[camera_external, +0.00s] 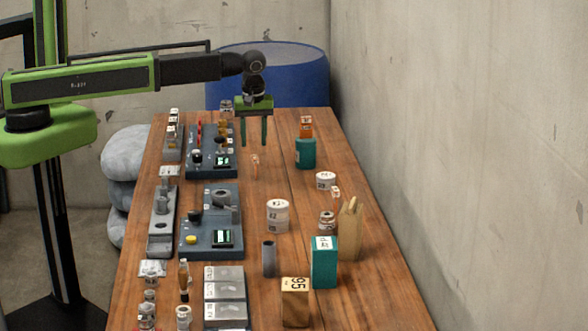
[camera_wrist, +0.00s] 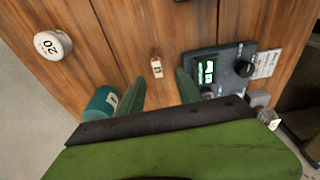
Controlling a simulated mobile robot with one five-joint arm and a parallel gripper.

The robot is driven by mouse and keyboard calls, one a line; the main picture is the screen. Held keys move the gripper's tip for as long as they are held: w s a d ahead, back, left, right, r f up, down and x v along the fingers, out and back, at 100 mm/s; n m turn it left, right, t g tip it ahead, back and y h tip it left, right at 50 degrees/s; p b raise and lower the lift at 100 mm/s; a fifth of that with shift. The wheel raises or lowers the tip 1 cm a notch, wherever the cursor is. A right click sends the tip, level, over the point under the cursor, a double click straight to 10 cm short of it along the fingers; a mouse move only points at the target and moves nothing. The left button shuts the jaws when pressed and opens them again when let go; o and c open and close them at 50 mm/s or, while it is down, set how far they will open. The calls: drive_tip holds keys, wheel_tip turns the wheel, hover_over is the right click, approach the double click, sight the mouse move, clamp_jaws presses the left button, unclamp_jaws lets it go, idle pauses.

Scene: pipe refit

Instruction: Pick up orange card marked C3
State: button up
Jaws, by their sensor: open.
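A small orange card (camera_external: 255,166) stands or lies on the wooden table, just below my gripper in the external view. In the wrist view the card (camera_wrist: 156,67) shows a pale label with a dark mark too small to read. My gripper (camera_external: 254,143) points down above the table with its two green fingers apart and nothing between them. In the wrist view the card appears just beyond and between the fingertips (camera_wrist: 160,80), apart from both. I cannot tell the exact height of the fingers above it.
A dark instrument box with a lit display (camera_external: 212,160) is close left of the card. A white round container (camera_external: 326,180) and a white jar (camera_external: 278,215) stand nearer. Bare wood surrounds the card.

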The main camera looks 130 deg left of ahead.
sight(255, 157)
drive_tip(key=f+b, duration=0.4)
drive_tip(key=f, duration=0.1)
drive_tip(key=f+b, duration=0.2)
drive_tip(key=shift+s+a+f, duration=0.15)
drive_tip(key=shift+a+f, duration=0.2)
drive_tip(key=shift+a, duration=0.05)
drive_tip(key=shift+r, duration=0.15)
drive_tip(key=shift+c, duration=0.3)
clamp_jaws()
